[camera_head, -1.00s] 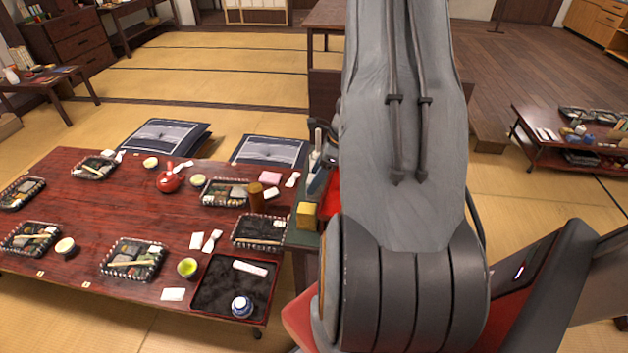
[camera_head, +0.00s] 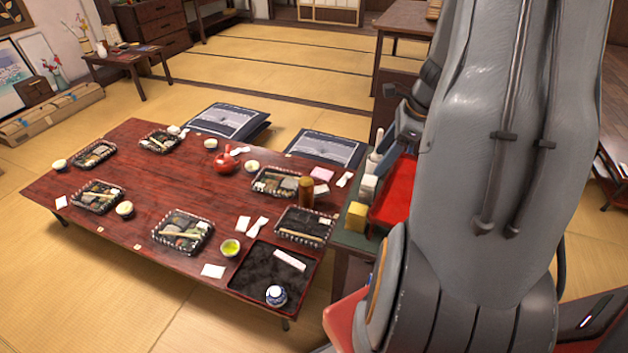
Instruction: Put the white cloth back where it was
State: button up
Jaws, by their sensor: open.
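A white rolled cloth (camera_head: 290,260) lies on the black tray (camera_head: 250,272) at the front right corner of the low red table. Other small white pieces lie on the table, among them a flat square (camera_head: 213,271) and a roll (camera_head: 257,226); I cannot tell which are cloth. My gripper (camera_head: 400,133) shows only in part at the left edge of my arm, above the green side stand. It is open, and I see nothing held in it. My arm hides much of it.
The green stand (camera_head: 352,238) holds a red tray (camera_head: 393,195) and a yellow block (camera_head: 356,215). Dark cushions (camera_head: 325,147) lie behind the table. Tatami at the front left is clear.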

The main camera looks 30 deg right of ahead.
jog(key=s+a+r+n+h, duration=0.1)
jog(key=s+a+r+n, duration=0.1)
jog(key=a+n, duration=1.1)
jog(key=s+a+r+n+g+h, duration=0.1)
jog(key=s+a+r+n+h, duration=0.1)
jog(key=a+n, duration=1.1)
jog(key=s+a+r, duration=0.1)
jog(key=s+a, duration=0.1)
jog(key=a, duration=0.1)
jog(key=shift+r, duration=0.35)
jog(key=shift+f, duration=0.15)
jog(key=shift+f+g+b, duration=0.3)
jog(key=shift+f+b, duration=0.1)
jog(key=shift+b, duration=0.05)
